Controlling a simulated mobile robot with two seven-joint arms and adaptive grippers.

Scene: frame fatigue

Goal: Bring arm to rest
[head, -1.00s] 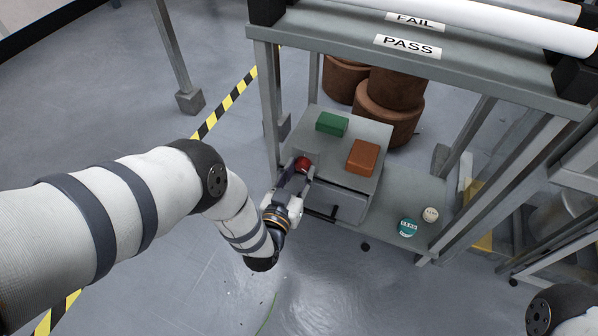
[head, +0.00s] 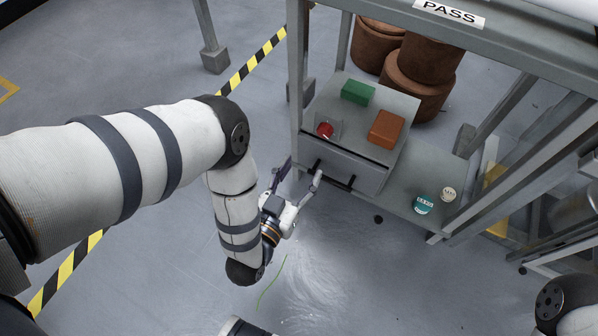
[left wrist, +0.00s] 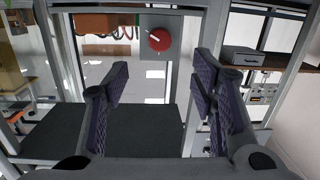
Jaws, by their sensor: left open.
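My left gripper (head: 303,177) is open and empty in the head view. It is in front of the grey drawer unit (head: 345,166), apart from the red knob (head: 325,130) on its grey box. In the left wrist view the two spread fingers (left wrist: 160,88) frame the red knob (left wrist: 159,40), which is ahead and above them, with nothing between the fingers. The left arm (head: 150,160) comes in from the left with its elbow bent. Part of my right arm (head: 565,305) shows at the lower right; its gripper is out of view.
A green block (head: 358,92) and an orange-brown block (head: 387,129) lie on the drawer unit. A teal tin (head: 423,205) and a cream tin (head: 448,194) stand on the lower shelf. Frame posts and brown drums (head: 420,80) are behind.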

